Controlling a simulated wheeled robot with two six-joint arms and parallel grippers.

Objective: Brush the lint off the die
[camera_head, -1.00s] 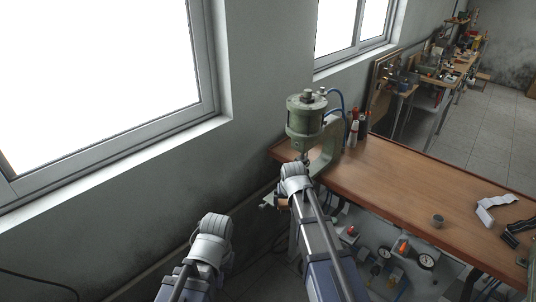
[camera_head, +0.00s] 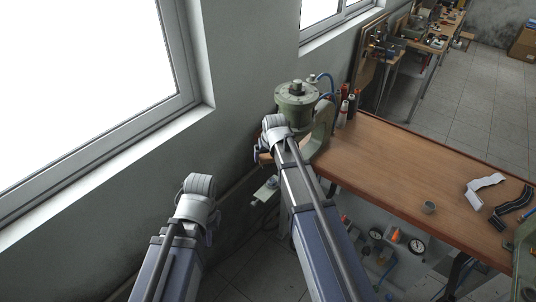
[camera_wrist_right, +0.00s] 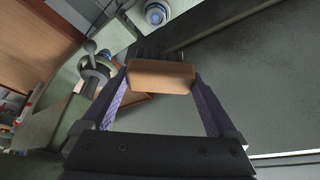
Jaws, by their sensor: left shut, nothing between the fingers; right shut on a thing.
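My right gripper (camera_wrist_right: 160,80) is shut on a brown wooden block with dark bristles showing past its far edge, which looks like a brush (camera_wrist_right: 161,75). In the head view the right arm reaches towards a green press (camera_head: 296,105) at the table's left end. I cannot make out the die or any lint. My left arm is low at the left in the head view, but its gripper is not visible.
Several bottles (camera_head: 346,105) stand beside the press. A wall and window (camera_head: 90,90) are at the left. Gauges (camera_head: 416,245) sit below the bench.

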